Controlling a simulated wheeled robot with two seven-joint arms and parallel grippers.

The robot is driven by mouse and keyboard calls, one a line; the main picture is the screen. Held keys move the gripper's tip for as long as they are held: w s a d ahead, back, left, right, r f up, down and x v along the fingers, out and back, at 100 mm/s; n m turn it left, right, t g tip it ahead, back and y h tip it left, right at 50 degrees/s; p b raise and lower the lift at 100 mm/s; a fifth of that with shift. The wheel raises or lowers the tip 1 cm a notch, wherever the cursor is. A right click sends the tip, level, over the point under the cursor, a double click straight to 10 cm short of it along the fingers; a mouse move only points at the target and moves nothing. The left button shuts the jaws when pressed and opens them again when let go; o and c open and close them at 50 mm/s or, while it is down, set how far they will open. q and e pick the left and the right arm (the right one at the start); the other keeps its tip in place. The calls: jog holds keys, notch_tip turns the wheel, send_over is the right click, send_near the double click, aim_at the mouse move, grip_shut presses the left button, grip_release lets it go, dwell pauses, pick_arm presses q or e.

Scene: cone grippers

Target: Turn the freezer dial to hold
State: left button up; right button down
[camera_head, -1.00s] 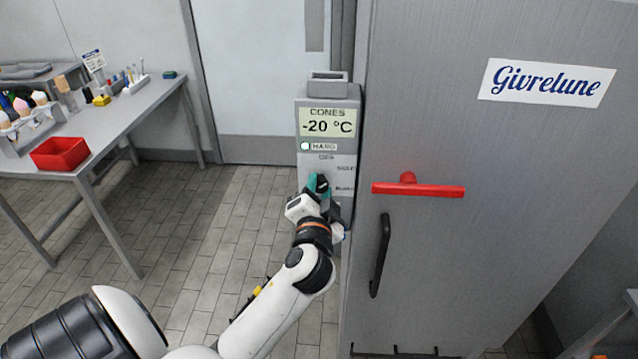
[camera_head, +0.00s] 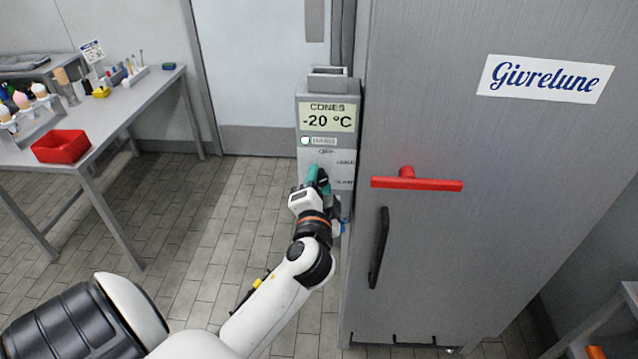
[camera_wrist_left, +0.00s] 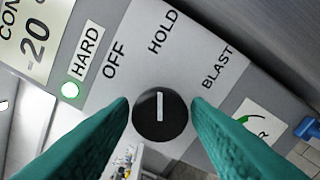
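The freezer dial is a round black knob with a white mark, seen in the left wrist view (camera_wrist_left: 160,112). Its mark points up in that picture, toward the word HOLD. OFF lies to its upper left and BLAST to its upper right. The dial is on the grey control box (camera_head: 327,150). In the head view the gripper hides the dial. My right gripper is not in view.
The box display (camera_head: 327,118) reads CONES -20 °C, with a lit lamp by HARD. Right of it stands the tall grey freezer (camera_head: 500,200) with a red handle (camera_head: 415,184) and a black handle (camera_head: 378,248). A table with a red tray (camera_head: 61,146) stands left. Floor between is clear.

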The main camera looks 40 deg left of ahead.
pick_arm(q)
jog(key=shift+o, duration=1)
jog(key=shift+s+d+f, duration=0.1)
jog(key=shift+s+d, duration=0.05)
jog(key=shift+s, duration=0.05)
jog(key=b+v, duration=0.4)
jog(key=v, duration=0.7)
jog(key=shift+s, duration=0.2)
jog(key=shift+d, duration=0.15)
